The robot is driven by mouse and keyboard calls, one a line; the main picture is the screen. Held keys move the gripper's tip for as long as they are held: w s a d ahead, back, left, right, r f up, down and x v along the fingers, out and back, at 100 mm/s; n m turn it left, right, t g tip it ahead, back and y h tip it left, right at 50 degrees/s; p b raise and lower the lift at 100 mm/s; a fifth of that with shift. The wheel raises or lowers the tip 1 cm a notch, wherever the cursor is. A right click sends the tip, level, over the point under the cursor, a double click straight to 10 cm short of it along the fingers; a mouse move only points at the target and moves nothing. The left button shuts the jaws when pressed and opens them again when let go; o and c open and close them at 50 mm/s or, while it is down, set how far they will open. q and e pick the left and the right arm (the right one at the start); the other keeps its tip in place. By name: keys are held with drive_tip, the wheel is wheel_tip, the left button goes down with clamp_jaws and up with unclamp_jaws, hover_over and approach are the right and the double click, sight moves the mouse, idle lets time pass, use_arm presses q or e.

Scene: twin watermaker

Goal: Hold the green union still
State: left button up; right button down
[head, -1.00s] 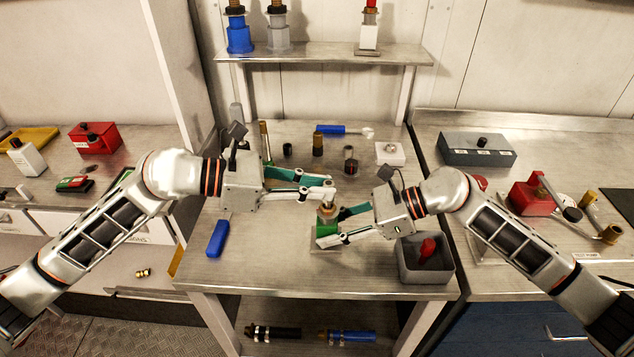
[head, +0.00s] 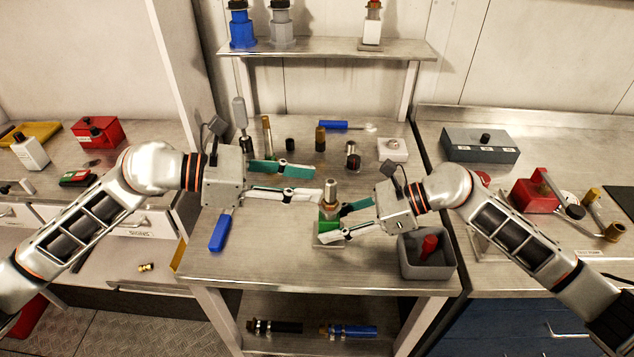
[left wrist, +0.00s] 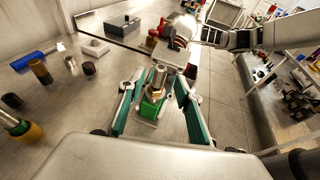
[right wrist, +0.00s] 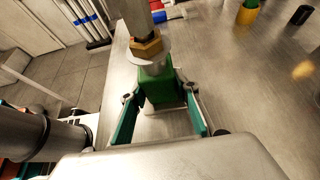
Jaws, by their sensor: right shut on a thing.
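The green union (head: 325,226) stands upright on a small light plate at the front middle of the bench, with a metal fitting (head: 330,190) on top. In the right wrist view the green union body (right wrist: 158,88) sits between the fingers, below a brass hex nut (right wrist: 146,46). My right gripper (head: 331,227) is shut on the green union from the right. My left gripper (head: 318,184) is open and empty, just left of the metal fitting. In the left wrist view the union (left wrist: 152,104) shows beyond and between the open fingers.
A grey bin (head: 427,266) with a red item stands close right, under my right gripper. A blue-handled tool (head: 220,232) lies at the left. Several small fittings and a white block (head: 392,150) stand behind.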

use_arm(q)
drive_tip(key=v, duration=0.8)
drive_tip(key=shift+s+a, duration=0.15)
drive_tip(key=shift+a, duration=0.1)
use_arm(e)
drive_tip(key=c, duration=1.4)
unclamp_jaws()
drive_tip(key=shift+c, duration=0.2)
